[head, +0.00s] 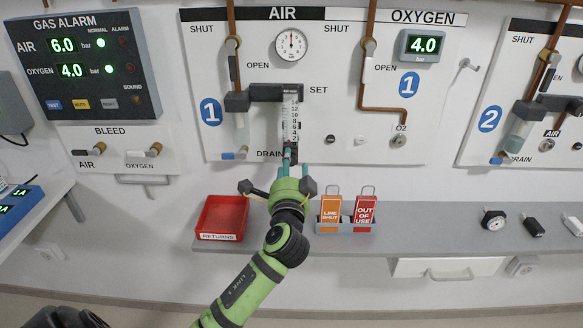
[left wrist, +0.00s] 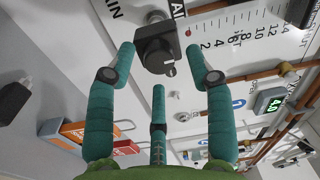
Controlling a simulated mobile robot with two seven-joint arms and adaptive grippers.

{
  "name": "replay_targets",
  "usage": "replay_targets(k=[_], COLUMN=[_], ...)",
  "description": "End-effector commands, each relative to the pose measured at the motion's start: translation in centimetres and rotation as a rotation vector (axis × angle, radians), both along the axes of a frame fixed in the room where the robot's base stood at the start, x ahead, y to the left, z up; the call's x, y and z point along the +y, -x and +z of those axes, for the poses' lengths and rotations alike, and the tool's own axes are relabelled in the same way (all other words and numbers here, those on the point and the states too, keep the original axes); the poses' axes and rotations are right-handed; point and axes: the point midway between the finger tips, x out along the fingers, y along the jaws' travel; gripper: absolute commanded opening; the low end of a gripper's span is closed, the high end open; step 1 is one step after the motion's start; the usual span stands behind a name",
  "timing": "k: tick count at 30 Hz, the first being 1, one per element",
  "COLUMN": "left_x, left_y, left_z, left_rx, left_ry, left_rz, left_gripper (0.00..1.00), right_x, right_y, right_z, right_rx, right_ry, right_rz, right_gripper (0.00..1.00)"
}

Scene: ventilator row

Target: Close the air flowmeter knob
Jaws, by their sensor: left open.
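The air flowmeter (head: 291,118) is a clear scaled tube on the wall panel under AIR. Its black knob (head: 293,146) is at the tube's lower end, partly hidden by my left gripper (head: 288,158). In the left wrist view the knob (left wrist: 157,50) is a dark block with a rounded front. The three teal fingers of my left gripper (left wrist: 160,64) are spread open, with one at each side of the knob and one below. I cannot tell whether any finger touches it. My right gripper is not in view.
A grey shelf (head: 440,213) runs below the panel. It carries a red returns tray (head: 222,216) and a holder with an orange tag (head: 330,208) and a red tag (head: 365,208). The gas alarm (head: 85,65) and bleed valves (head: 117,150) are at left. A second panel (head: 525,90) is at right.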

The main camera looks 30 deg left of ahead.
Motion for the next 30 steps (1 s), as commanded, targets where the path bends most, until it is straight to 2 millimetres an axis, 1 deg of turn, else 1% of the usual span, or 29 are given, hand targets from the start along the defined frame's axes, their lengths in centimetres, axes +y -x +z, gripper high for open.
replay_targets(k=[5,12,15,18,21,30], left_x=[-1.5,-4.3,-5.2,-5.9,-6.2,-6.3], left_y=[2.3,6.7,8.2,9.1,9.7,9.9], left_z=[-0.3,-0.6,-0.6,-0.7,-0.6,-0.6], left_rx=[0.003,0.004,0.005,0.004,0.003,0.002], left_ry=[0.004,0.006,0.005,0.003,0.003,0.001], left_rz=[-0.002,-0.004,-0.003,-0.004,-0.003,-0.004], left_gripper=[0.53,0.53,0.53,0.53,0.53,0.53], right_x=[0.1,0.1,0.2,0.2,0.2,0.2], right_y=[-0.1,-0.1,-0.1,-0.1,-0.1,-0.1], right_z=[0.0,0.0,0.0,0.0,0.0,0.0], right_rx=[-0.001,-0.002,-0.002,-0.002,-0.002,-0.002], right_ry=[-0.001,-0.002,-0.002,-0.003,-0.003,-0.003], right_rz=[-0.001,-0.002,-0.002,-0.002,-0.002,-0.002], right_gripper=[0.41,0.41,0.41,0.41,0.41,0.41])
